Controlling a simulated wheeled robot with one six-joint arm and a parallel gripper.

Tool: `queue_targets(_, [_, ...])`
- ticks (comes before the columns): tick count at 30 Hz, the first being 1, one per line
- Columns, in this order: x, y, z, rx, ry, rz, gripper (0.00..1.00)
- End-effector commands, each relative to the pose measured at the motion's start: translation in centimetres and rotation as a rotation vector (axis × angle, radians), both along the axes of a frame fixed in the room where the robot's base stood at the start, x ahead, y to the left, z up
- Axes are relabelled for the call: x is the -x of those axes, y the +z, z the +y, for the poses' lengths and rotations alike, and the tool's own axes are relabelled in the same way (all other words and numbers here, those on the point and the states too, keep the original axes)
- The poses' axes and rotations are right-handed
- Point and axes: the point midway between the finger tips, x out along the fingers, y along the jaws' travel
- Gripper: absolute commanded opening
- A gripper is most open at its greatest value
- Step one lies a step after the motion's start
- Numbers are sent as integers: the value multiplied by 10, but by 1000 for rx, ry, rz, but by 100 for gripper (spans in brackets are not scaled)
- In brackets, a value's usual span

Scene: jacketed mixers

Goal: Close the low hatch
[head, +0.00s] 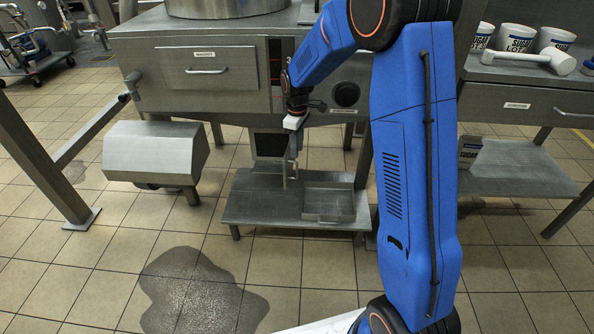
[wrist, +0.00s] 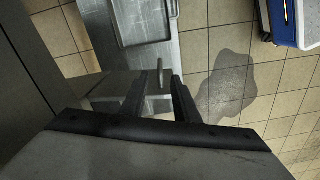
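The low hatch (head: 291,168) is under the steel machine, above a low shelf. It appears swung outward, seen nearly edge-on beside a dark opening (head: 270,145). My gripper (head: 294,152) is at the hatch, pointing down, and partly covers it in the head view. In the wrist view the two dark fingers of my gripper (wrist: 158,94) are apart. A slim metal handle (wrist: 160,74) shows between and just beyond the fingertips, with clear gaps on both sides. The grey hatch panel (wrist: 106,84) lies to its left. I cannot tell whether a finger touches the handle.
A shallow tray (head: 328,205) sits on the low shelf (head: 262,206), right of the hatch. A grey metal housing (head: 155,150) stands left. A dark wet patch (head: 195,292) marks the tiles. Tubs and a mallet (head: 540,61) are on the right bench. The floor in front is clear.

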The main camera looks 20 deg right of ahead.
Motion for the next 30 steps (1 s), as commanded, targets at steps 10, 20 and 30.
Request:
queue_targets(10, [1, -63, 0, 0, 0, 3, 28])
queue_targets(20, [0, -108, 0, 0, -1, 0, 28])
queue_targets(30, [0, -117, 0, 0, -1, -1, 28])
